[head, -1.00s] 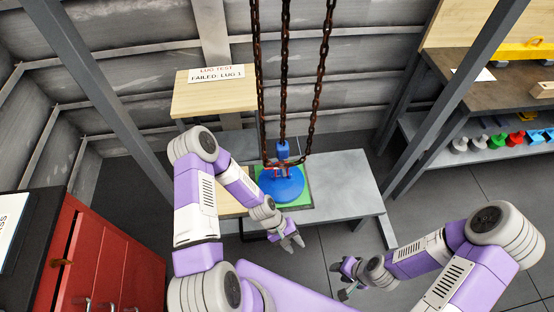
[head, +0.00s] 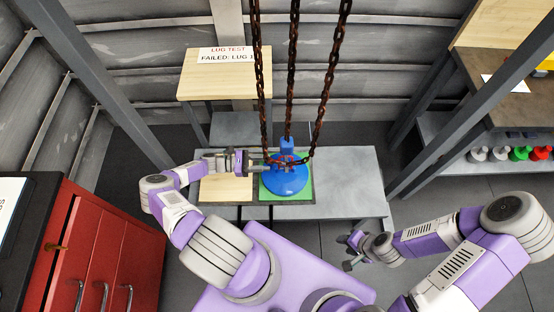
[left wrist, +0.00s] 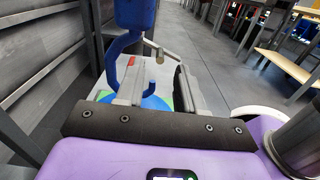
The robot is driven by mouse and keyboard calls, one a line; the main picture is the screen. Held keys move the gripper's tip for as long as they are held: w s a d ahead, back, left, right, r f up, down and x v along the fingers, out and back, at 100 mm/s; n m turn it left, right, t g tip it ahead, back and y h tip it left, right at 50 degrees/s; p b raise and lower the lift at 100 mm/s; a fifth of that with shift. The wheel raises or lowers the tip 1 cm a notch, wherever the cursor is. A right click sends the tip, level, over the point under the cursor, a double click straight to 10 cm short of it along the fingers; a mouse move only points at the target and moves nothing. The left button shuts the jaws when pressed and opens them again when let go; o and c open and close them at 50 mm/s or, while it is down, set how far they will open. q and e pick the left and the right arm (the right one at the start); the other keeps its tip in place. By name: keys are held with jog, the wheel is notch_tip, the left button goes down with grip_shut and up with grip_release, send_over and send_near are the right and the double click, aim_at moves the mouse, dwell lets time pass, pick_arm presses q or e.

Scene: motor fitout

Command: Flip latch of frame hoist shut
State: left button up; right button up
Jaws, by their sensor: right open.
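The frame hoist's blue hook (head: 287,146) hangs on a rusty chain above a round blue part (head: 286,182) on a green mat. In the left wrist view the hook (left wrist: 133,14) fills the top, with a small grey metal latch (left wrist: 153,48) at its right side. Whether the latch is fully open is hard to tell. My left gripper (head: 264,162) reaches in from the left beside the hook. In the wrist view its fingers (left wrist: 158,78) stand apart, with part of the blue hook showing between them and the latch just beyond. My right gripper (head: 350,252) is open and empty, off to the right.
Two more rusty chains (head: 259,80) hang close on either side of the hook. A wooden table with a "LUG TEST FAILED: LUG 1" sign (head: 227,55) stands behind. A red cabinet (head: 100,255) is at left, a workbench with shelf (head: 500,85) at right.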

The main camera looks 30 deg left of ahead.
pick_arm(q)
jog(key=x, duration=0.5)
grip_shut()
